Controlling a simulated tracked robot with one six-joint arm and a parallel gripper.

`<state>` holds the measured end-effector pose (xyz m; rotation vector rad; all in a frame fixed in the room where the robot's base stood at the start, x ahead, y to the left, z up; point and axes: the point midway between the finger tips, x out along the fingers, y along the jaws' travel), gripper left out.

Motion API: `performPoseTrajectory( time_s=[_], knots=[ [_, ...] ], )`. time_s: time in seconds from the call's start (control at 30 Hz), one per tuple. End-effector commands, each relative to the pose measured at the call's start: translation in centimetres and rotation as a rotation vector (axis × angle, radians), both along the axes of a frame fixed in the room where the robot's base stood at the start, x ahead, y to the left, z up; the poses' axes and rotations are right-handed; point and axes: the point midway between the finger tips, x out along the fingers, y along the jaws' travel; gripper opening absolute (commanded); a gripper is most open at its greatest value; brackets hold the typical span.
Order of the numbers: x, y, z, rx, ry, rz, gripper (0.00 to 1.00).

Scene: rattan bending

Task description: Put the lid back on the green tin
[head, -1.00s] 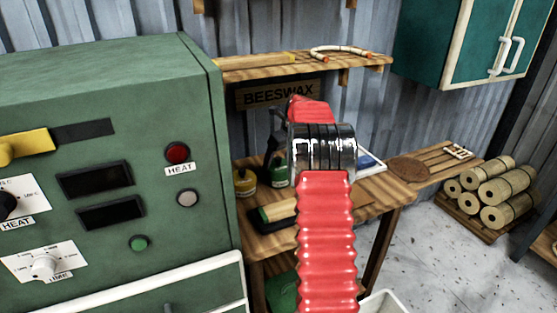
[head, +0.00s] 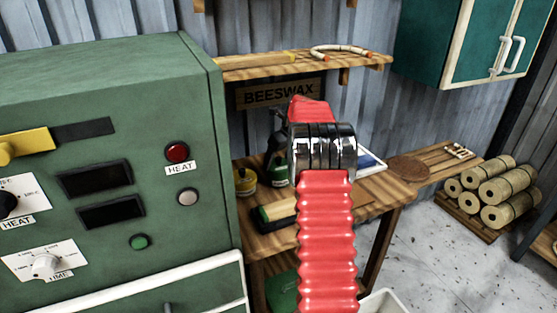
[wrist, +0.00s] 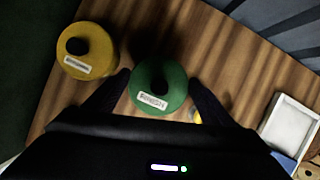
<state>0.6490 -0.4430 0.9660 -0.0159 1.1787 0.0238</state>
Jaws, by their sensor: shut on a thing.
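The green tin (wrist: 160,96) stands upright on the wooden bench, its white label showing in the wrist view. Its label side also shows in the head view (head: 279,176), partly behind my arm. In the head view my red-sleeved arm hides most of the gripper.
A yellow tin (wrist: 97,50) with a dark top stands close on the left. A white-rimmed tray (wrist: 290,124) lies to the right on the bench. The green heating cabinet (head: 120,150) borders the bench on the left. A shelf (head: 300,66) hangs above.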

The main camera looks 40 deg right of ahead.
Motion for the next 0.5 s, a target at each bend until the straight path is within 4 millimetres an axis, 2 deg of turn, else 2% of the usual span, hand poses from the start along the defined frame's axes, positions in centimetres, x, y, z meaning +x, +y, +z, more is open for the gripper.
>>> performPoseTrajectory(
  time_s=[0.03,0.07,0.33,0.5],
  knots=[
    [0.0,-0.01,0.01,0.0,0.0,0.0,0.55],
    [0.0,-0.01,0.01,0.0,0.0,0.0,0.78],
    [-0.01,-0.03,0.01,0.0,0.0,0.0,0.97],
    [-0.03,-0.03,0.01,0.0,0.0,0.0,0.99]
  ],
)
